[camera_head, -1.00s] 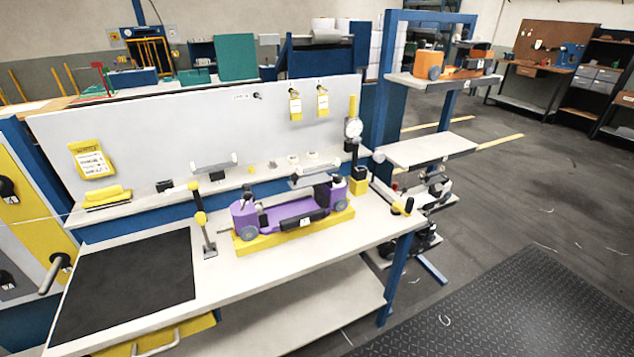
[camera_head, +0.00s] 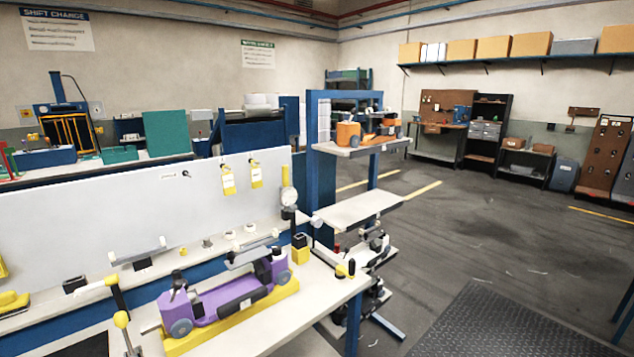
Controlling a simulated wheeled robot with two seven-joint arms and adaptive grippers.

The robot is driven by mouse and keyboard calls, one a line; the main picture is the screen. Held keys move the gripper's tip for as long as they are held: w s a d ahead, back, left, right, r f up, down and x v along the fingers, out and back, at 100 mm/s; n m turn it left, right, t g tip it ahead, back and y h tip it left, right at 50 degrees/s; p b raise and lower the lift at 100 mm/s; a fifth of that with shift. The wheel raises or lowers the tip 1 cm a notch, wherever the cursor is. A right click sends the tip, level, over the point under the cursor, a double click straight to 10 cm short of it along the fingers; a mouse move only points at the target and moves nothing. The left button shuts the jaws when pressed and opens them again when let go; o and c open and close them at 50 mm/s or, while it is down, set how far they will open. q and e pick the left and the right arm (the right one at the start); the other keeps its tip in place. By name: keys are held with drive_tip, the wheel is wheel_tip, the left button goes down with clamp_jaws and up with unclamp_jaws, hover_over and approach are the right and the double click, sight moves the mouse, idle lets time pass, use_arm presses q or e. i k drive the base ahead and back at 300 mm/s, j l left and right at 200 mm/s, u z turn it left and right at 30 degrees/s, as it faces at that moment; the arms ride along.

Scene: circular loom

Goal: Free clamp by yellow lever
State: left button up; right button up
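A purple fixture (camera_head: 222,304) with grey round ends sits on a yellow base (camera_head: 206,335) on the bench. At its left stands a slim lever with a yellow ball knob (camera_head: 121,319); its lower end runs out of the picture. I cannot tell which of these is the clamp's lever. Neither of my grippers shows.
The bench top (camera_head: 318,290) is clear right of the fixture. A blue rack (camera_head: 319,175) with shelves stands behind its right end. A dark ribbed mat (camera_head: 482,325) lies on the floor at the right, with open floor (camera_head: 470,230) beyond.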

sight(121, 320)
drive_tip(key=k+u, duration=0.1)
drive_tip(key=u, duration=1.25)
drive_tip(key=i+j+u, duration=0.15)
drive_tip(key=j, duration=0.15)
drive_tip(key=j+u, duration=0.15)
drive_tip(key=j, duration=0.15)
drive_tip(key=i+j+u, duration=0.15)
drive_tip(key=j, duration=0.15)
